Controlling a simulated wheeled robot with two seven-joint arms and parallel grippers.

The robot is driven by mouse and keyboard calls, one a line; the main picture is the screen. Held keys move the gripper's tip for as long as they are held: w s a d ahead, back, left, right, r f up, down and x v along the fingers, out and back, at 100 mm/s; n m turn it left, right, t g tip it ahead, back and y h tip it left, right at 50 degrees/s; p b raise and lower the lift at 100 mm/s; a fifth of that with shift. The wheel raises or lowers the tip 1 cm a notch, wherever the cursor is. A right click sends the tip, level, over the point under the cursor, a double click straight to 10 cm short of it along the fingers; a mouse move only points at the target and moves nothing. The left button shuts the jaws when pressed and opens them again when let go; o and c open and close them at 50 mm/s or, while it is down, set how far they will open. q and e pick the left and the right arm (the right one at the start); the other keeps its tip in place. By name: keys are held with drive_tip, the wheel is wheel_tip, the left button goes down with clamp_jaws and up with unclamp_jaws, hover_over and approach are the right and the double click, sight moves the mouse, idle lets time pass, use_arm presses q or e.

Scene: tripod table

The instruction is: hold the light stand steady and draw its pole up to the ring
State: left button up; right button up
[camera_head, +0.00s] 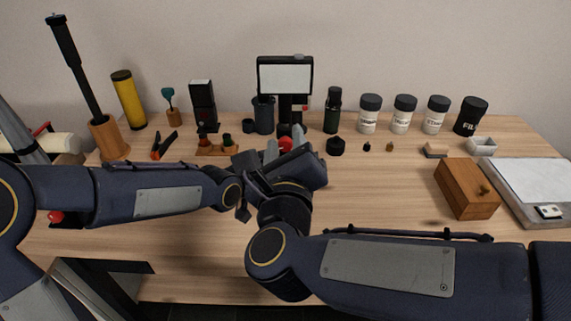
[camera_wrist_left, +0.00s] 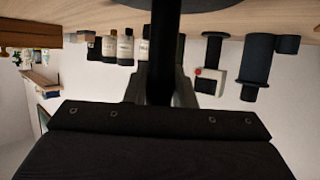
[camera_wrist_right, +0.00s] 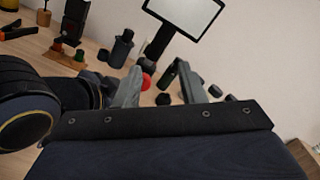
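The light stand has a white light panel (camera_head: 285,78) on a dark pole (camera_head: 284,112), standing upright near the middle back of the table. A red knob (camera_head: 286,143) shows low in front of it. My right gripper (camera_head: 285,146) is open, with the knob between its fingertips in view; the right wrist view shows the gap between its fingers (camera_wrist_right: 160,88). In the left wrist view, my left gripper (camera_wrist_left: 164,90) has its fingers against both sides of the dark lower pole (camera_wrist_left: 163,60), above the round base (camera_wrist_left: 195,4). The head view hides its fingers. I cannot make out the ring.
Left of the stand are a dark cup (camera_head: 263,115), an orange-handled tool (camera_head: 163,145) and a yellow cylinder (camera_head: 128,100). Right are a dark bottle (camera_head: 332,110), several white jars (camera_head: 370,113) and a wooden box (camera_head: 466,188). The table (camera_head: 385,190) is clear at centre right.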

sight(284, 111)
drive_tip(key=shift+o, duration=0.6)
drive_tip(key=w+m+h, duration=0.1)
drive_tip(key=w+m, duration=0.2)
drive_tip(key=w, duration=0.1)
drive_tip(key=w+m+h, duration=0.1)
drive_tip(key=w+m, duration=0.2)
drive_tip(key=w, duration=0.1)
drive_tip(key=w+m+h, duration=0.2)
drive_tip(key=w+m, duration=0.1)
drive_tip(key=w, duration=0.1)
drive_tip(key=shift+m, duration=0.4)
clamp_jaws()
